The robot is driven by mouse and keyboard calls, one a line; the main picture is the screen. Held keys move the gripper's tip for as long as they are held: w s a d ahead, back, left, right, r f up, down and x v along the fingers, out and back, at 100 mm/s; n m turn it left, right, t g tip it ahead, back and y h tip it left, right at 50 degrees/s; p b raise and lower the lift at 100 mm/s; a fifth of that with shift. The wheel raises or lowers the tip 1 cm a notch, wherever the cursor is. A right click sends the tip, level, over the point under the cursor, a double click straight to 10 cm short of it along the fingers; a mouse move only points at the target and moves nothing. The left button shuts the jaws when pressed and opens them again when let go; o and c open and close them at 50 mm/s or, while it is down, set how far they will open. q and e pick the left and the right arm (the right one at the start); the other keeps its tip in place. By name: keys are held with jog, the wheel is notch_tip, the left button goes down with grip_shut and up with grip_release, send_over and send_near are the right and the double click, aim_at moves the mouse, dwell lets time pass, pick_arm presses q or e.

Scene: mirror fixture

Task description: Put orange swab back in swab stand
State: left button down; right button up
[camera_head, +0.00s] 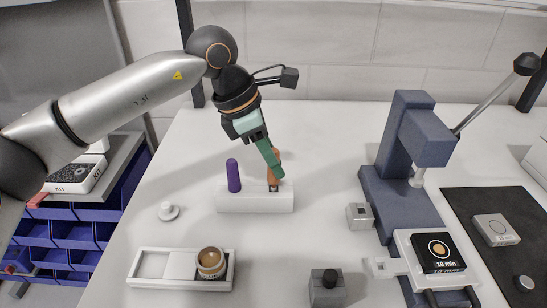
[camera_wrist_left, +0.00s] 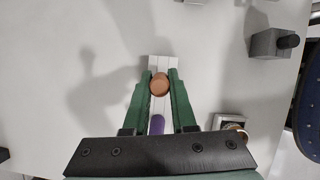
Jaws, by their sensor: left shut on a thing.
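The orange swab (camera_head: 277,155) is upright between the green fingers of my left gripper (camera_head: 275,171), which is shut on it. In the left wrist view, the swab's round top (camera_wrist_left: 160,85) shows between the fingertips (camera_wrist_left: 160,78). The white swab stand (camera_head: 250,202) is directly below, and the swab's lower end meets the right part of its top. I cannot tell how deep it sits in the stand. A purple swab (camera_head: 233,175) stands upright in the left part of the stand. My right gripper is not in view.
A white tray (camera_head: 150,283) holding a brown-topped round jar (camera_head: 210,261) lies in front. A small white knob (camera_head: 168,210) is at left. A grey block with a black knob (camera_head: 327,288) and a blue lever press (camera_head: 396,150) stand at right. Table around the stand is clear.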

pick_arm(q)
jog(key=shift+f+b, duration=0.8)
jog(key=shift+f, duration=0.35)
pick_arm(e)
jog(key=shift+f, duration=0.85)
pick_arm(q)
jog(key=c, duration=0.7)
grip_release()
jog(key=shift+o, duration=0.2)
jog(key=shift+a+r, duration=0.1)
jog(key=shift+r, duration=0.15)
jog(key=v, duration=1.2)
jog(key=shift+p, duration=0.45)
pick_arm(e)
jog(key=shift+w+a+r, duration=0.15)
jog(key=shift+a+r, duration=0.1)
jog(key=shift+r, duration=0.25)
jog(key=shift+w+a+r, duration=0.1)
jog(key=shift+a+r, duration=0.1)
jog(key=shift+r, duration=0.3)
